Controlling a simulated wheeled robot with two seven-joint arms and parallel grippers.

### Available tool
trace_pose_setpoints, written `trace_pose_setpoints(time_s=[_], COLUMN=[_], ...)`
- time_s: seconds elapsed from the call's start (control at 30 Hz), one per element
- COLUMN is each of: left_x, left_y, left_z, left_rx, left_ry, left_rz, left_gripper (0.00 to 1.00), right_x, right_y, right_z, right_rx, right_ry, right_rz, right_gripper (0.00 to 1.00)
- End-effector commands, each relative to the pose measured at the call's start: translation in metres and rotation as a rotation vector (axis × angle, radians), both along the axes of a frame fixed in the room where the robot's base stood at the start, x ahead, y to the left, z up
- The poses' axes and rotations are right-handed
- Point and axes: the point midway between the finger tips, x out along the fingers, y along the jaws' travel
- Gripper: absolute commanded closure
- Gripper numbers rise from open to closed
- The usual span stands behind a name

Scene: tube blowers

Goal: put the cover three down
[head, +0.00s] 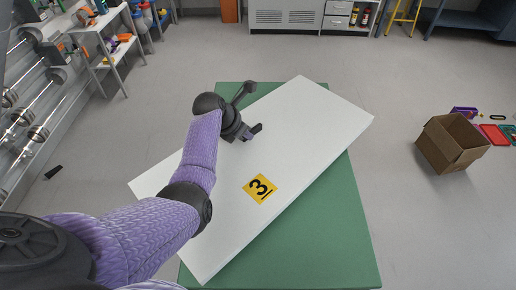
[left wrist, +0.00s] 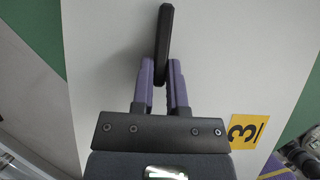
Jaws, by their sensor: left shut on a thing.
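Cover three is a large white rectangular panel (head: 300,130) with a yellow "3" label (head: 260,188). It is turned diagonally over the green table (head: 350,235), and its ends stick out past the table's sides. I cannot tell whether it rests on the table or is just above it. My left gripper (head: 251,131) is over the middle of the panel, shut on its black handle (left wrist: 165,30). In the left wrist view the purple fingers (left wrist: 163,78) stand on both sides of the handle, with the label (left wrist: 248,131) at lower right. My right gripper is not seen.
An open cardboard box (head: 452,143) stands on the floor at right, near red and green trays (head: 493,134). A shelf rack (head: 108,40) and a wall unit with clear tubes (head: 30,115) are at left. Grey cabinets (head: 285,17) stand at the back.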

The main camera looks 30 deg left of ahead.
Motion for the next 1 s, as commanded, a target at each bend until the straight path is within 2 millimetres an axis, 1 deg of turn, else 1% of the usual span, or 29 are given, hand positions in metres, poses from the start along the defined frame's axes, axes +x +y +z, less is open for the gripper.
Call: trace_pose_setpoints(time_s=[0.2, 0.23, 0.4, 0.43, 0.47, 0.5, 0.57, 0.6, 0.87, 0.97, 1.0], left_x=[0.0, 0.0, 0.0, 0.0, 0.0, 0.0, 0.0, 0.0, 0.0, -0.004, -0.008], left_y=[0.0, 0.001, 0.0, 0.0, 0.0, 0.0, 0.0, 0.0, 0.0, 0.002, 0.003], left_z=[-0.039, -0.043, -0.039, -0.04, -0.04, -0.04, -0.04, -0.04, -0.038, -0.027, -0.019], left_rx=[-0.001, 0.0, 0.0, 0.001, 0.001, 0.001, 0.001, 0.0, 0.0, 0.001, 0.001], left_ry=[0.0, 0.0, -0.002, 0.0, 0.0, 0.0, 0.0, -0.001, -0.001, -0.005, -0.005], left_rz=[0.001, 0.001, 0.001, 0.0, 0.001, 0.0, 0.001, 0.001, 0.001, 0.0, 0.0], left_gripper=[1.0, 1.0, 1.0, 0.79, 0.72, 0.64, 0.51, 0.47, 0.47, 0.47, 0.47], right_x=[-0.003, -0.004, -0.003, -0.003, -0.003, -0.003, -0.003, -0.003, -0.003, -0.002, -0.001], right_y=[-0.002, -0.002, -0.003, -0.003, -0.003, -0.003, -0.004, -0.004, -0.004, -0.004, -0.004], right_z=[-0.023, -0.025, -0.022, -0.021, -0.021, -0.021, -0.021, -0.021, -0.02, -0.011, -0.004], right_rx=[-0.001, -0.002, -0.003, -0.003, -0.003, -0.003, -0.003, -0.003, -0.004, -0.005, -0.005], right_ry=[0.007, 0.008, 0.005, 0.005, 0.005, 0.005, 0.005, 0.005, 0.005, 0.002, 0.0], right_rz=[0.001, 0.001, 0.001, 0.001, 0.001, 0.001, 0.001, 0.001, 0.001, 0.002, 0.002], right_gripper=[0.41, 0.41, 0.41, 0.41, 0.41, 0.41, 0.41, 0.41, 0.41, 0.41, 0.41])
